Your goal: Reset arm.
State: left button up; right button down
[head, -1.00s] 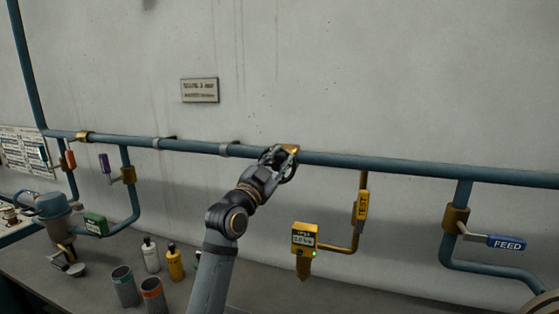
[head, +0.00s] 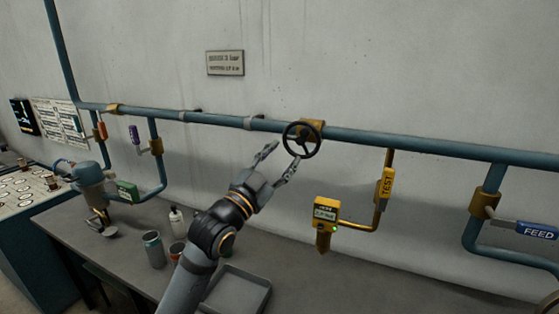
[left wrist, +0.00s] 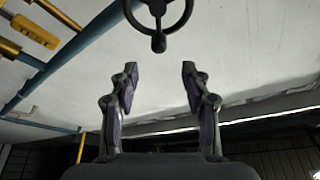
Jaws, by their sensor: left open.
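My left gripper (head: 285,154) is open and empty, its two fingers spread apart, pointing up toward the wall pipe. A dark round handwheel (head: 302,140) with a knob sits on a brass valve body on the blue pipe, just beyond the fingertips. In the left wrist view the handwheel (left wrist: 160,14) is at the top edge, ahead of the open fingers (left wrist: 160,67) and apart from them. Nothing is between the fingers. My right gripper is not in view.
A yellow TEST lever (head: 386,183) and a yellow gauge box (head: 326,210) are right of the gripper. A blue FEED lever (head: 537,230) is at far right. Below, the bench holds a grey tray (head: 238,290), a white bottle (head: 177,220) and a can (head: 153,249).

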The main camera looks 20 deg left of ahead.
pick_arm(q)
jog(key=shift+s+f, duration=0.2)
jog(key=shift+s, duration=0.2)
